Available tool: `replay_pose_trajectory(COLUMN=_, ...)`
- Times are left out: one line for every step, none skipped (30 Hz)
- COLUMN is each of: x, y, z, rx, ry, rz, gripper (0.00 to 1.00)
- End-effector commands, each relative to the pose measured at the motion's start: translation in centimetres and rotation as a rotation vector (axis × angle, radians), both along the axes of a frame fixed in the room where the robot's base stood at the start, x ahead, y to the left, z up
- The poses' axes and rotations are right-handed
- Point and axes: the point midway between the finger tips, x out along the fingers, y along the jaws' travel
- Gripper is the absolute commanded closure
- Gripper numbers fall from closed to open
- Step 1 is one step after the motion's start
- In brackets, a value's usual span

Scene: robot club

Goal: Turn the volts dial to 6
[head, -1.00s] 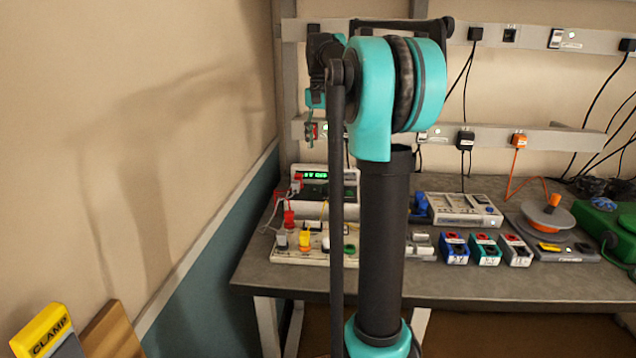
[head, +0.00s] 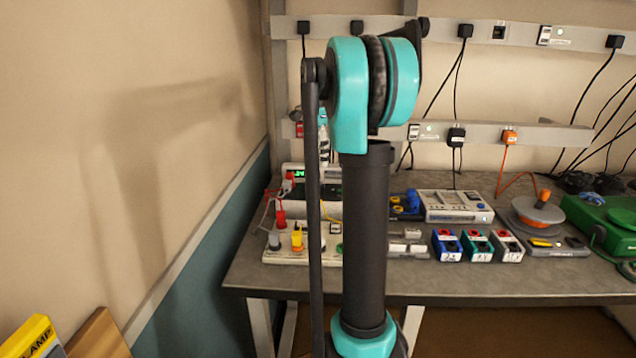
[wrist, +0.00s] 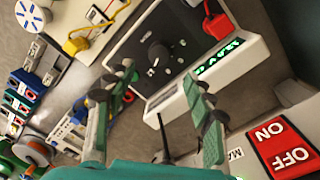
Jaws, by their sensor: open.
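The power supply shows large in the wrist view, with a dark front panel (wrist: 140,42), a round black dial (wrist: 158,54) and a lit green display (wrist: 216,60). The dial's lettering and setting are too small to read. My gripper (wrist: 158,80) is open and empty. Its two fingers point toward the panel, with the dial beyond the gap between the tips, apparently untouched. In the head view, the power supply (head: 289,177) stands at the back left of the bench, partly behind my arm. My gripper is mostly hidden there.
A red ON/OFF block (wrist: 284,146) lies near the right finger in the wrist view. A white board with plugs (head: 290,254) stands in front of the supply. The bench's front edge (head: 450,297) is clear.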

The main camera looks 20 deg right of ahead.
Motion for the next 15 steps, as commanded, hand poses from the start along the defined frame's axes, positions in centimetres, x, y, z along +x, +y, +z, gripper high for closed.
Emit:
replay_pose_trajectory(x=0.0, y=0.0, z=-1.0, rx=0.0, ry=0.0, rz=0.0, gripper=0.46)
replay_pose_trajectory(x=-0.1, y=0.0, z=-1.7, rx=0.0, ry=0.0, rz=0.0, gripper=0.46)
replay_pose_trajectory(x=-0.1, y=0.0, z=-2.4, rx=0.0, ry=0.0, rz=0.0, gripper=0.46)
replay_pose_trajectory(x=-0.2, y=0.0, z=-3.0, rx=0.0, ry=0.0, rz=0.0, gripper=0.46)
replay_pose_trajectory(x=-0.2, y=0.0, z=-3.6, rx=0.0, ry=0.0, rz=0.0, gripper=0.46)
replay_pose_trajectory(x=-0.2, y=-0.1, z=-4.4, rx=0.0, ry=0.0, rz=0.0, gripper=0.46)
replay_pose_trajectory(x=-0.2, y=-0.1, z=-4.9, rx=0.0, ry=0.0, rz=0.0, gripper=0.46)
replay_pose_trajectory(x=-0.3, y=-0.1, z=-5.4, rx=0.0, ry=0.0, rz=0.0, gripper=0.46)
replay_pose_trajectory(x=-0.3, y=-0.1, z=-6.0, rx=0.0, ry=0.0, rz=0.0, gripper=0.46)
replay_pose_trajectory(x=-0.4, y=-0.1, z=-6.4, rx=0.0, ry=0.0, rz=0.001, gripper=0.46)
replay_pose_trajectory(x=-0.4, y=-0.1, z=-6.8, rx=0.0, ry=0.0, rz=0.001, gripper=0.46)
replay_pose_trajectory(x=-0.4, y=-0.1, z=-7.3, rx=0.0, ry=0.0, rz=0.001, gripper=0.46)
replay_pose_trajectory(x=-0.4, y=-0.1, z=-7.6, rx=0.0, ry=0.0, rz=0.001, gripper=0.46)
replay_pose_trajectory(x=-0.4, y=-0.1, z=-7.9, rx=0.0, ry=0.0, rz=0.001, gripper=0.46)
replay_pose_trajectory(x=-0.5, y=-0.1, z=-8.2, rx=0.0, ry=0.0, rz=0.001, gripper=0.46)
